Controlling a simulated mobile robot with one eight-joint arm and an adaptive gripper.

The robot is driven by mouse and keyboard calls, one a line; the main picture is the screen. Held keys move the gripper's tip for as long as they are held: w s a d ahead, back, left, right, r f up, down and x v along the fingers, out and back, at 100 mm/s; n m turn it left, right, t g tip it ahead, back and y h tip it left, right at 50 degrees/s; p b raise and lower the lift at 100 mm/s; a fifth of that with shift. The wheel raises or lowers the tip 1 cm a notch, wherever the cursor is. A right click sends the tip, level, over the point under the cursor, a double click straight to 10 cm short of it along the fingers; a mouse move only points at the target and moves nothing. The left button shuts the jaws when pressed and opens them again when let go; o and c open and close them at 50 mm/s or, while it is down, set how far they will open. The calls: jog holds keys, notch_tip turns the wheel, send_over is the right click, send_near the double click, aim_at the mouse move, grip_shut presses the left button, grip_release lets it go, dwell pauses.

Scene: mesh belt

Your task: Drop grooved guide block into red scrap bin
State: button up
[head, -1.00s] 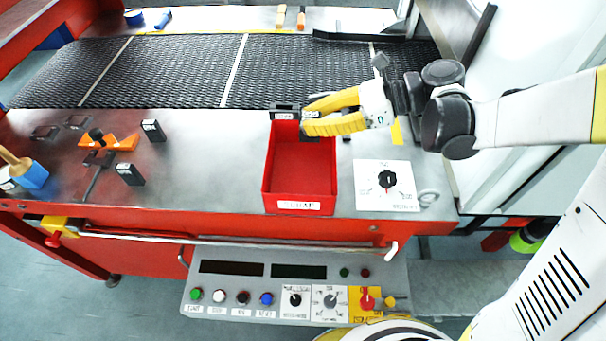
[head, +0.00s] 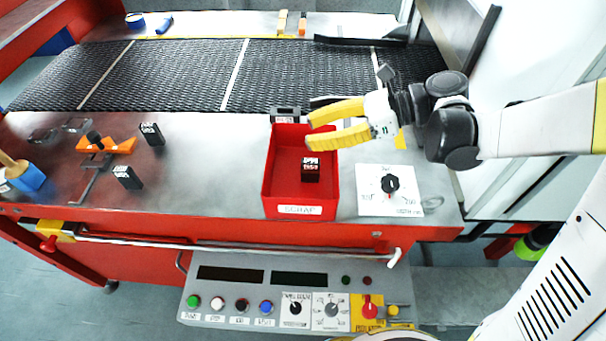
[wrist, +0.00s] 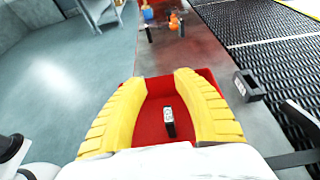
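The grooved guide block (head: 310,170) is a small black block with a white-marked top. It is inside the red scrap bin (head: 268,180), toward the right side of its floor. The wrist view shows the block (wrist: 169,122) standing on the red floor of the bin (wrist: 152,132). My gripper (head: 310,131), with yellow fingers, is open and empty above the bin's back right part. In the wrist view its fingers (wrist: 160,80) are spread wide, with the block seen between them and apart from both.
A black labelled block (head: 285,115) is at the bin's back edge. Other black blocks (head: 127,176) (head: 152,133) stand to the left, near an orange fixture (head: 122,146). A white dial plate (head: 389,190) is right of the bin. The mesh belt (head: 180,75) runs behind.

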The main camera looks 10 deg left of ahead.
jog(key=v, duration=1.1)
jog(key=shift+d, duration=0.1)
jog(key=s+d+f+n+t+h, duration=0.2)
jog(key=s+d+n+t+h, duration=0.2)
jog(key=n, duration=0.4)
jog(key=s+d+f+n+t+h, duration=0.2)
jog(key=s+d+n+t+h, duration=0.2)
jog(key=s+d+n+h, duration=0.3)
jog(key=shift+s+d+f+n+h, duration=0.2)
jog(key=shift+d+f+n+h, duration=0.1)
jog(key=shift+n+h, duration=0.9)
jog(key=shift+a, duration=0.1)
